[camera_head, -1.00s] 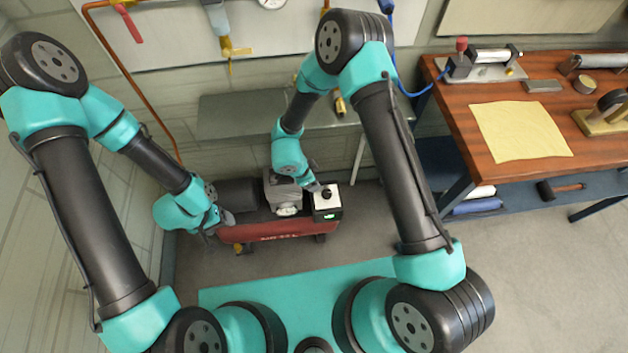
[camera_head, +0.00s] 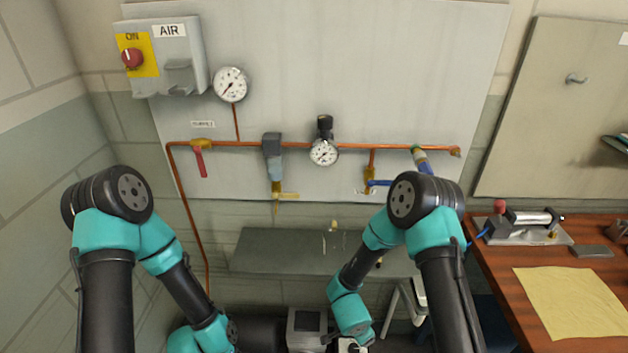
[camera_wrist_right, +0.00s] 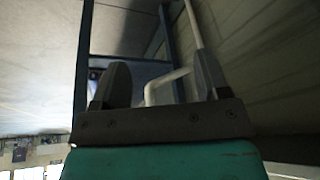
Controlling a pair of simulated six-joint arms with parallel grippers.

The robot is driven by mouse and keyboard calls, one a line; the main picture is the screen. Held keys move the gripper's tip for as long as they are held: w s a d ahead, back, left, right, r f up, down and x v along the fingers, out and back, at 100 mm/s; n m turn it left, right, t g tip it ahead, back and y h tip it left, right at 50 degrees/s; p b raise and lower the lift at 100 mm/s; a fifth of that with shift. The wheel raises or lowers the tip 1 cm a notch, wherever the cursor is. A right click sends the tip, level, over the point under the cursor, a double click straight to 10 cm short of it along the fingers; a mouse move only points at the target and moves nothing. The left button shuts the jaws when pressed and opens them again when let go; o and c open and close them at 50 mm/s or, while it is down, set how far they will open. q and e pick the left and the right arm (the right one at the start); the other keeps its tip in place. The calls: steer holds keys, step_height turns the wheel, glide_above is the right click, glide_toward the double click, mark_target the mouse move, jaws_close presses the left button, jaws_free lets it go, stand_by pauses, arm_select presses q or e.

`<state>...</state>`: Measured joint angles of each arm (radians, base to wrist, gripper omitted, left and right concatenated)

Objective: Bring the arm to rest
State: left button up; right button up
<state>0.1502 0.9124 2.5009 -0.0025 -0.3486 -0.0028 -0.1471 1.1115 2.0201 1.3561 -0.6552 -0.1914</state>
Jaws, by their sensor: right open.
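My right arm reaches down in the head view, with its right gripper (camera_head: 352,344) at the bottom edge, close to the compressor's grey top (camera_head: 306,324). In the right wrist view the right gripper (camera_wrist_right: 160,82) has its two dark fingers wide apart, with nothing clasped between them. A pale bent rod (camera_wrist_right: 166,84) shows beyond the gap. My left arm also hangs down, and its left gripper (camera_head: 231,331) is low at the bottom left, beside the compressor. Its jaws are too small and partly hidden to judge. Most of the compressor is cut off below.
A wall panel (camera_head: 420,60) carries a copper air line (camera_head: 240,145), gauges and valves. An air switch box (camera_head: 162,55) is at the upper left. A grey shelf (camera_head: 290,250) sticks out below the panel. A wooden bench (camera_head: 500,292) with a yellow cloth (camera_head: 570,300) stands right.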

steer(key=s+d+r+n+g+y, duration=0.1)
steer(key=s+d+r+n+y, duration=0.1)
steer(key=s+d+n+y, duration=0.4)
steer(key=s+d+n, duration=0.2)
steer(key=s+n, duration=0.2)
steer(key=s, duration=0.1)
steer(key=shift+s+r+g+y, duration=0.2)
steer(key=shift+s+g+y, duration=0.1)
steer(key=shift+g+y, duration=0.1)
